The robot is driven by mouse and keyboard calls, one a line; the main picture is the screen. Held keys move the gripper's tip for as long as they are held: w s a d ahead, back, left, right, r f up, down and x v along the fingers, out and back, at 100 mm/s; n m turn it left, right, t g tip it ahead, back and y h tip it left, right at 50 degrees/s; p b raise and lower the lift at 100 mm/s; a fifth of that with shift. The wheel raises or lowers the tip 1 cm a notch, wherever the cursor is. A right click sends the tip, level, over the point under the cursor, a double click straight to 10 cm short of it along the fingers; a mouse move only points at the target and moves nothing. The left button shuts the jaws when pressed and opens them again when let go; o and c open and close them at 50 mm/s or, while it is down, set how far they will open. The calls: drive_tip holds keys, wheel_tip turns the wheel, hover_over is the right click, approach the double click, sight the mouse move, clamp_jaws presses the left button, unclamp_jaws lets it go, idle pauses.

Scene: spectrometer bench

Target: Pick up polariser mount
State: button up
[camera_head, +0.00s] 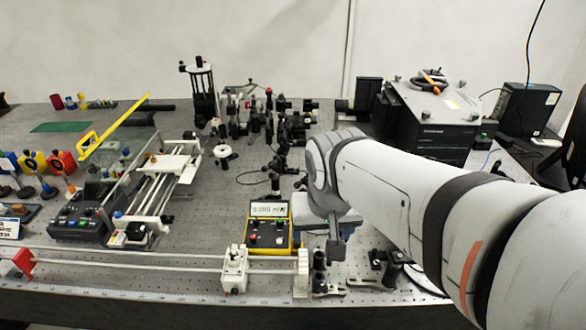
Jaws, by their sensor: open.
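I cannot tell for sure which thing is the polariser mount. Several round coloured mounts on short posts stand at the far left, among them a yellow one (32,161), a red one (62,163) and a blue one (8,162). Small dark posts (319,270) stand at the bench's front, close by my gripper. My arm reaches in from the right. My gripper (337,250) is small and grey, points down over the front middle of the bench, and is open. Its fingertips are hard to make out, and nothing shows between them.
A yellow-framed meter (269,226) stands left of my gripper. A white rail (150,263) with a white carriage (234,268) runs along the front edge. A slide stage (157,188) and a control box (82,215) stand left. Dark optics and a large box (428,118) fill the back.

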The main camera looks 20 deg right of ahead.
drive_tip(key=w+d+f+m+g+h+b, duration=0.1)
drive_tip(key=w+d+m+h, duration=0.1)
drive_tip(key=w+d+m, duration=0.45)
drive_tip(key=w+d+m+h+b, duration=0.1)
drive_tip(key=w+d+m+b, duration=0.15)
drive_tip(key=w, duration=0.65)
drive_tip(key=shift+m, duration=0.6)
drive_tip(key=p+x, duration=0.1)
drive_tip(key=x, duration=0.2)
drive_tip(key=d+x, duration=0.1)
drive_tip(key=x, duration=0.1)
drive_tip(key=p+x, duration=0.1)
drive_tip(key=x, duration=0.2)
drive_tip(key=shift+d+p, duration=0.3)
drive_tip(key=shift+d, duration=0.1)
drive_tip(key=shift+c, duration=0.2)
clamp_jaws()
drive_tip(key=shift+w+r, duration=0.1)
drive_tip(key=shift+r, duration=0.05)
